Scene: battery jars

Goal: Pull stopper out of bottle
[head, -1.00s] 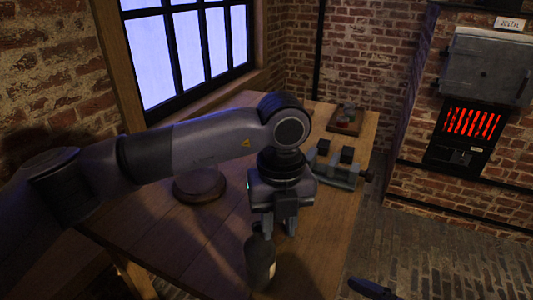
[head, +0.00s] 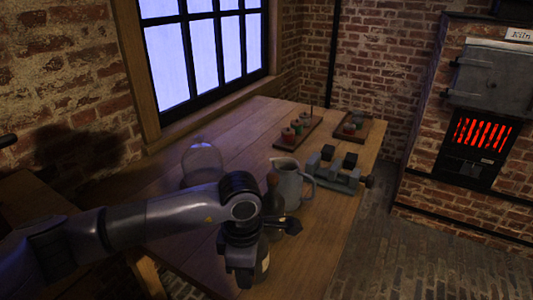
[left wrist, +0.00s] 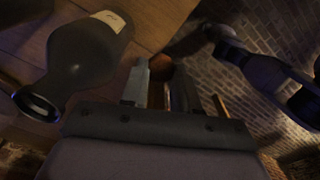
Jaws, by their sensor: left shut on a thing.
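My left gripper (head: 238,280) points down over the front of the wooden table, beside the dark bottle (head: 263,264). The bottle stands upright with a pale label, partly hidden by my arm. In the left wrist view, the bottle (left wrist: 85,55) is at the left, clear of the fingers, and its dark round mouth faces the camera with no stopper in it. My left fingers (left wrist: 162,90) are shut on a small brown thing, apparently the stopper (left wrist: 160,68), mostly hidden between them. My right gripper (left wrist: 222,38) shows dark at the upper right; its jaws are unclear.
A grey jug (head: 289,184) stands behind the bottle, near a vise (head: 340,172). A glass dome (head: 202,162) stands to the left. Trays with small jars (head: 298,132) lie farther back. A glowing kiln (head: 478,135) is at the right.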

